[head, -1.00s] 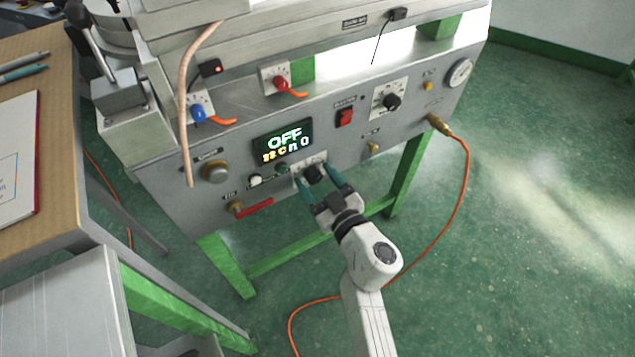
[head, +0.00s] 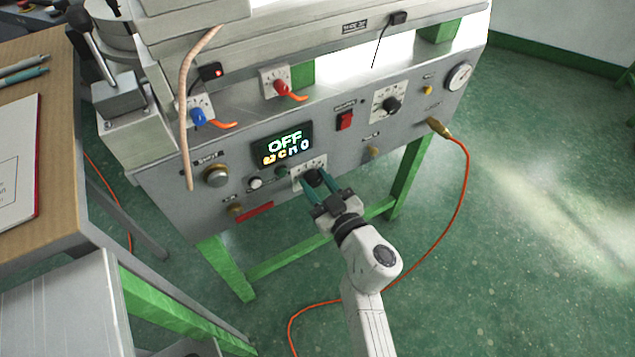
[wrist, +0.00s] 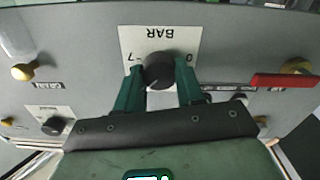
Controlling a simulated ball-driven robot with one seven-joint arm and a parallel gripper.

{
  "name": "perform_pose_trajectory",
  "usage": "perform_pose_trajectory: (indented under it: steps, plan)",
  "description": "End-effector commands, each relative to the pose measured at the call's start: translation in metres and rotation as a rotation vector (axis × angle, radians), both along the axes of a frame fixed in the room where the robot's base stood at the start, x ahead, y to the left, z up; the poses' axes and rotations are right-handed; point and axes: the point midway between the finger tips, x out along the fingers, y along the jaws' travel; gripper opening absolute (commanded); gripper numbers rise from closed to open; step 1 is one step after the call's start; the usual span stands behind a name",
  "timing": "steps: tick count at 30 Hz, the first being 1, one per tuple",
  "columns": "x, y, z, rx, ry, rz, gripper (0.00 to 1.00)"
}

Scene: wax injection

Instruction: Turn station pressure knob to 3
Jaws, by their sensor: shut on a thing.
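The station pressure knob is a dark round knob (head: 314,175) on a white plate, low on the front of the grey station. In the wrist view the knob (wrist: 159,70) sits on the plate marked BAR (wrist: 160,38), with a 7 and a 0 at its sides, shown upside down. My gripper (head: 317,181) is shut on the knob, a teal finger on each side. In the wrist view the fingers (wrist: 160,88) flank it. The knob's pointer cannot be made out. The display (head: 283,144) above it reads OFF.
A red-handled valve (head: 253,212) is to the left of the knob, with a white button (head: 255,183) and a green button (head: 281,170) nearer. A red switch (head: 345,120) and another dial (head: 391,105) are up and right. An orange hose (head: 463,190) hangs at right.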

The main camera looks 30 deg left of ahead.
Motion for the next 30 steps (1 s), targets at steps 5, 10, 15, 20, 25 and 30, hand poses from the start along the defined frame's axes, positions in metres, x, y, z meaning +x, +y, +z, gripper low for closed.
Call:
perform_pose_trajectory:
  steps: [5,10,15,20,25,30]
  plan:
    - [-0.0002,0.0,0.0,-0.019,-0.029,0.0,0.07]
    - [-0.0002,-0.0002,-0.0001,-0.064,-0.102,0.0,0.07]
    - [-0.0006,-0.0001,-0.0005,-0.136,-0.218,0.0,0.07]
    - [-0.0008,0.0,-0.0011,-0.215,-0.347,0.0,0.07]
    - [-0.0011,0.0001,-0.0018,-0.301,-0.484,0.0,0.07]
    - [-0.0014,0.0004,-0.0024,-0.38,-0.613,0.0,0.07]
